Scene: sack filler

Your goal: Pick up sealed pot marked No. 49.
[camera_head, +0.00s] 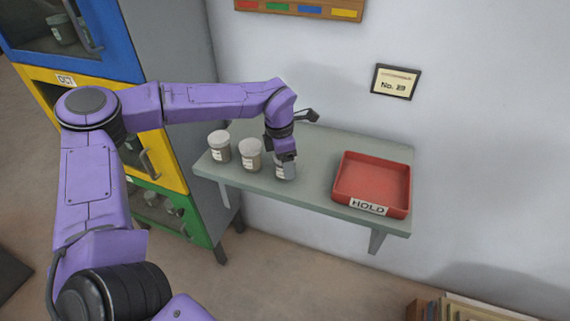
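Three pale-lidded pots with small labels stand in a row on the grey wall shelf (310,191): a left pot (220,147), a middle pot (250,155) and a right pot (279,171). Their label numbers are too small to read. My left gripper (286,158) reaches down over the right pot from above, its fingers at the pot's upper part and hiding much of it. Whether the fingers are shut on it cannot be made out. My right gripper is out of view.
A red tray (372,184) marked HOLD sits empty at the shelf's right end. A framed card (395,81) on the wall appears to read No. 39. A blue, yellow and green cabinet (175,90) stands left of the shelf. Books lie at bottom right.

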